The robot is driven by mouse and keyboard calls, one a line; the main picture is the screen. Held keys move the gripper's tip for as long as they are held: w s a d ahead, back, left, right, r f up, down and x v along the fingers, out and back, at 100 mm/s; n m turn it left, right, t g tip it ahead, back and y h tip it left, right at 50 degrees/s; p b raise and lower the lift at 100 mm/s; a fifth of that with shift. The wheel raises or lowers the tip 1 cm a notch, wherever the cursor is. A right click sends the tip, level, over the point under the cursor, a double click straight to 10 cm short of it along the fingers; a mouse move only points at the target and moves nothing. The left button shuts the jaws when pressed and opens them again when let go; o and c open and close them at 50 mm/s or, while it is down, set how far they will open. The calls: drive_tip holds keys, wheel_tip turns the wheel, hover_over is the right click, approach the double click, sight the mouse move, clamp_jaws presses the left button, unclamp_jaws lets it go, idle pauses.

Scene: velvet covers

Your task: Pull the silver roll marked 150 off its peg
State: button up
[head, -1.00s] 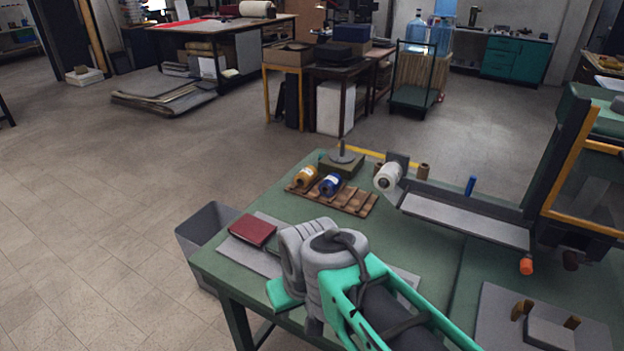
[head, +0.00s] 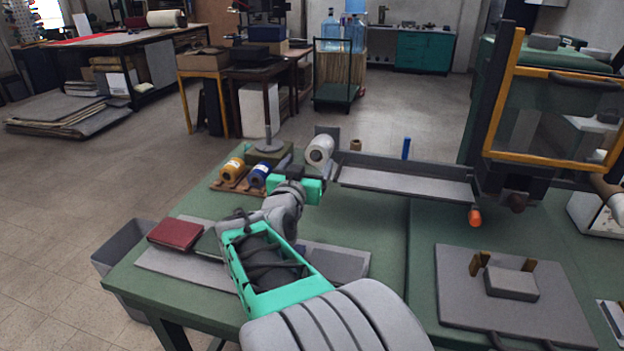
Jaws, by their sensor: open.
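A silver-white roll (head: 320,150) sits on its peg at the left end of the machine's long tray, one round end facing me. The marking 150 cannot be read at this size. My gripper (head: 322,181) is just below the roll, at the end of my arm reaching over the green table. It is open, and no roll shows in it. Its fingers are small and partly hidden by the wrist, so I cannot tell whether they touch anything.
A yellow roll (head: 232,168) and a blue roll (head: 259,174) lie on a wooden rack (head: 226,187) to the left. A long metal tray (head: 405,184) runs right from the peg. A red book (head: 175,234) lies front left. A grey board (head: 510,305) with a block is front right.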

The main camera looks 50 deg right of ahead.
sight(319, 147)
drive_tip(key=shift+s+d+r+h, duration=0.1)
drive_tip(key=shift+d+r+h, duration=0.1)
drive_tip(key=shift+d, duration=0.3)
drive_tip(key=shift+s+d+r+h, duration=0.1)
drive_tip(key=shift+d+r, duration=0.1)
drive_tip(key=shift+d, duration=0.3)
drive_tip(key=p+x, duration=0.1)
drive_tip(key=x, duration=0.5)
drive_tip(key=shift+w+d, duration=0.2)
drive_tip(key=shift+d, duration=0.05)
drive_tip(key=c, duration=1.6)
drive_tip(key=shift+a, duration=0.1)
drive_tip(key=shift+s+a+r+b, duration=0.1)
drive_tip(key=shift+a+r+b, duration=0.05)
drive_tip(key=shift+a+b, duration=0.15)
drive_tip(key=r+b+v, duration=0.1)
drive_tip(key=b+v, duration=0.5)
drive_tip(key=v, duration=0.9)
drive_tip(key=shift+r, duration=0.2)
